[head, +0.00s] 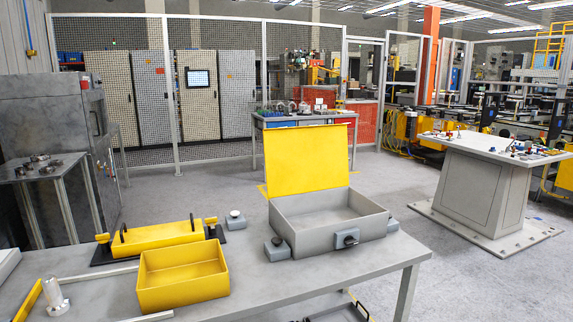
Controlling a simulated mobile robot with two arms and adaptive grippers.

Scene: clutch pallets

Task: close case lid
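The case (325,218) is a grey open-topped box on the right part of the grey table. Its yellow lid (306,160) stands up, almost vertical, along the back edge of the case. The case looks empty inside. A dark round latch or knob (347,238) is at its front. Neither of my grippers shows in the head view.
The table (250,290) also holds a yellow bin (183,278), a yellow block with black handles (158,242), a white-topped button box (236,224) and a metal cylinder (55,298). A grey pedestal (485,190) stands at right. Open floor lies between.

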